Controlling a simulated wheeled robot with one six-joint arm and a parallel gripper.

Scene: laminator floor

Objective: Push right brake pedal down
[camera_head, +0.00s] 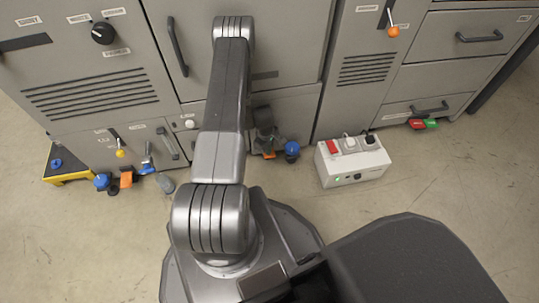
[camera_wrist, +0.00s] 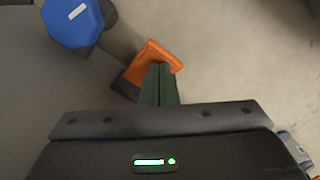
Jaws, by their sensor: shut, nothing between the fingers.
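An orange pedal (camera_head: 268,154) sits low at the cabinet's foot, just right of my arm in the head view. It also shows in the wrist view as an orange pad (camera_wrist: 152,54) on a dark base. My gripper (camera_head: 266,138) is above this pedal, pointing down. In the wrist view its dark fingers (camera_wrist: 160,68) are closed together and empty, their tips overlapping the pad's edge; I cannot tell whether they touch it. A second orange pedal (camera_head: 126,178) is farther left. No label names either pedal legibly.
A blue knob (camera_head: 291,148) stands right beside the nearer pedal, also large in the wrist view (camera_wrist: 73,22). A white box with switches (camera_head: 352,165) is on the floor to the right. Other blue pieces (camera_head: 101,182) and a yellow-edged platform (camera_head: 68,177) are at left. Grey cabinets block the back.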

